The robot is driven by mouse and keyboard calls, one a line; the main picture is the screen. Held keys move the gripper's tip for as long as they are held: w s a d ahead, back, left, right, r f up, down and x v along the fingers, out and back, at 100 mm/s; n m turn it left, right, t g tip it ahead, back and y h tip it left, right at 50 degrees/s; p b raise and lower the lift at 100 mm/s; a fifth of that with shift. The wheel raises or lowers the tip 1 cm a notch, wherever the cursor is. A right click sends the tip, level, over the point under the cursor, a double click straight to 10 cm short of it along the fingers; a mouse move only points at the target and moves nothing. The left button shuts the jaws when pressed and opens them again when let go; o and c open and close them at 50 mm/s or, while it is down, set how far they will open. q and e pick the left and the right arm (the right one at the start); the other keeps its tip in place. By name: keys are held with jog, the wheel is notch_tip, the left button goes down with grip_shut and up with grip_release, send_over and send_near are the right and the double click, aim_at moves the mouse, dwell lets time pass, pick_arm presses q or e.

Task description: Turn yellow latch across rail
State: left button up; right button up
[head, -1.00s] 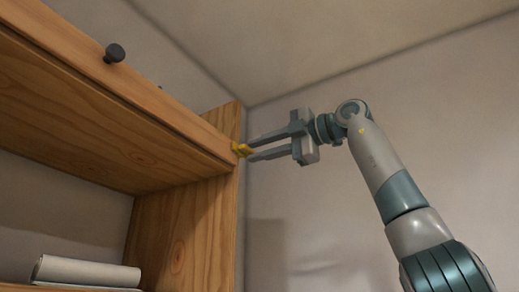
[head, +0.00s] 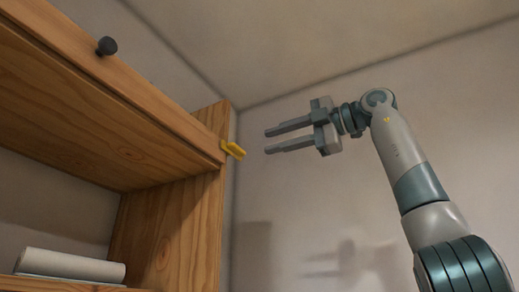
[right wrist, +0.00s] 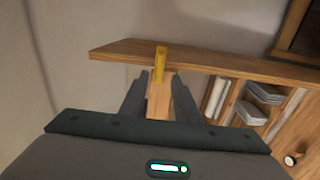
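The yellow latch (head: 233,149) sits at the right end of the wooden rail (head: 150,103), on the upright side panel of the shelf unit. It sticks out toward the right, away from the wood. In the right wrist view the latch (right wrist: 161,65) stands just beyond and between the fingertips. My right gripper (head: 268,141) is open and empty, a short gap to the right of the latch. It also shows in the right wrist view (right wrist: 159,76). My left gripper is not in view.
A dark round knob (head: 106,46) sticks out from the rail. A rolled white item (head: 70,265) lies on the lower shelf. The right wrist view shows folded items (right wrist: 265,93) on shelves. The space around my right gripper is clear.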

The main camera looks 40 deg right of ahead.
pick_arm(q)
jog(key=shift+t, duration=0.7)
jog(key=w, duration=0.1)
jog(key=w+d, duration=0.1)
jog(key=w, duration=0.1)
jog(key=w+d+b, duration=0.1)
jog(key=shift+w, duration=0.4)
pick_arm(e)
jog(key=v, duration=0.9)
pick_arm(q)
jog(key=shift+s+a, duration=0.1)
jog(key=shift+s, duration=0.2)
pick_arm(e)
jog(key=shift+s+d, duration=0.1)
jog(key=shift+d, duration=0.05)
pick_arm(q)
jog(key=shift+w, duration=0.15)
